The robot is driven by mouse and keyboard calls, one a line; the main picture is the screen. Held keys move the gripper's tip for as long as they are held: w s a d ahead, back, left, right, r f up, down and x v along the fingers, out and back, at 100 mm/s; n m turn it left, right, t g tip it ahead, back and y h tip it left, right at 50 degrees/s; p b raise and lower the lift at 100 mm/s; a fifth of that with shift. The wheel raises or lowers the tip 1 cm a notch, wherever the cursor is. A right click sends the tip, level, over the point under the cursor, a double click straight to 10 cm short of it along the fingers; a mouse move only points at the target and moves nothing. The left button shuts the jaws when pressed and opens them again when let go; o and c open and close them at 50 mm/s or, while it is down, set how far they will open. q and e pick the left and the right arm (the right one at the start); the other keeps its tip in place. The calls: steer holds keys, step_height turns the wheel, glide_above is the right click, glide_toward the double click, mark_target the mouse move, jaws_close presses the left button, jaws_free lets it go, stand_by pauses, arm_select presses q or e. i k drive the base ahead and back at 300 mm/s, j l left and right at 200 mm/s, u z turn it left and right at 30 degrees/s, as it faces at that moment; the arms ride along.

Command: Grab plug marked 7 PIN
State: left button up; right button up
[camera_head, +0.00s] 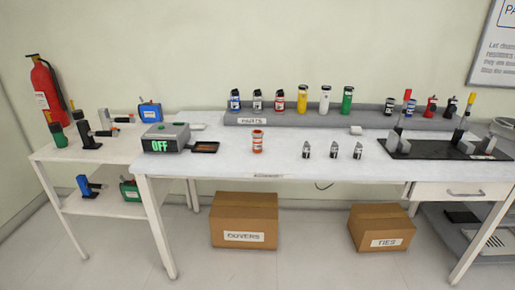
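Three small dark plug-like pieces with pale labels stand in a row on the white table (225,165): a left one (306,150), a middle one (334,150) and a right one (357,151). Their markings are too small to read, so I cannot tell which one is marked 7 PIN. Neither of my grippers shows in the head view.
A red-labelled container (257,143) stands left of the row. A grey box reading OFF (166,138) is at the table's left. A black plate (436,149) with upright fixtures is at the right. A raised PARTS shelf (290,118) holds several bottles behind.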

mark_target(307, 149)
steer(key=l, duration=0.45)
steer(key=i+l, duration=0.15)
steer(key=l, duration=0.8)
steer(key=i, duration=0.05)
